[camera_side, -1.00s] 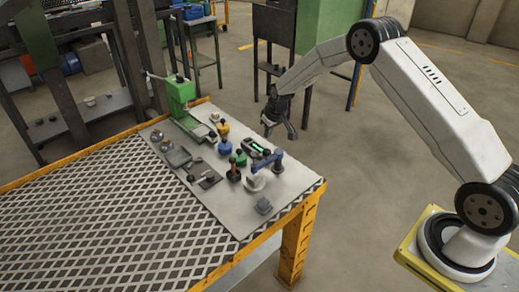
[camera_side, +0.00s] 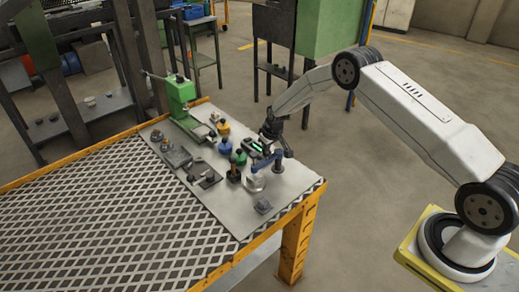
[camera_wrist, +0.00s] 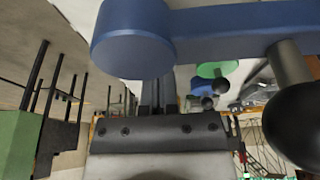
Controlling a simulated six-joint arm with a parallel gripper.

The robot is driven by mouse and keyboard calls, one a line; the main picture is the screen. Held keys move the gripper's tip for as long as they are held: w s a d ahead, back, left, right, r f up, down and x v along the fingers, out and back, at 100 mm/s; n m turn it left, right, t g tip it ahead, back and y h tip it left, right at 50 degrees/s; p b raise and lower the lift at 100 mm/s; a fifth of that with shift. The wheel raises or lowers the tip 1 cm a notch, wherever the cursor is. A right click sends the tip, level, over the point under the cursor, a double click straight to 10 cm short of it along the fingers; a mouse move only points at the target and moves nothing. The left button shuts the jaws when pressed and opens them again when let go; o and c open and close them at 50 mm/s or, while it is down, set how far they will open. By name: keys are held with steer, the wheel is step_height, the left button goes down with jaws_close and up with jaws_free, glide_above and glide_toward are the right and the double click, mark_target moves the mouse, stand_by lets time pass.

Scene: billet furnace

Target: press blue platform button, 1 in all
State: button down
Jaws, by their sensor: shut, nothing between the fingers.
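The blue button (camera_side: 225,147), a round blue base with a small knob, stands on the grey panel (camera_side: 222,206) among coloured controls. In the wrist view, a small blue disc (camera_wrist: 203,89) beside a green one seems to be this button. My gripper (camera_side: 278,147) is low over the panel's right edge, close to the blue lever arm (camera_side: 268,160) and right of the blue button, apart from it. In the wrist view, my shut, empty fingers (camera_wrist: 158,94) run up behind the lever's large blue end (camera_wrist: 133,38), which hides their tips. I cannot tell whether they touch it.
A green button (camera_side: 240,157) and a yellow-topped control (camera_side: 223,129) stand near the blue button. A green press (camera_side: 180,96) is at the panel's far end. A dark knob (camera_wrist: 300,118) looms right in the wrist view. The mesh tabletop (camera_side: 110,220) is clear.

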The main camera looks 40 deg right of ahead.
steer(key=shift+s+f, duration=0.25)
steer(key=shift+f, duration=0.8)
steer(key=shift+w+r, duration=0.15)
steer(key=shift+r, duration=0.6)
steer(key=r, duration=0.3)
steer(key=shift+w+r, duration=0.3)
steer(key=shift+r, duration=0.1)
steer(key=v, duration=1)
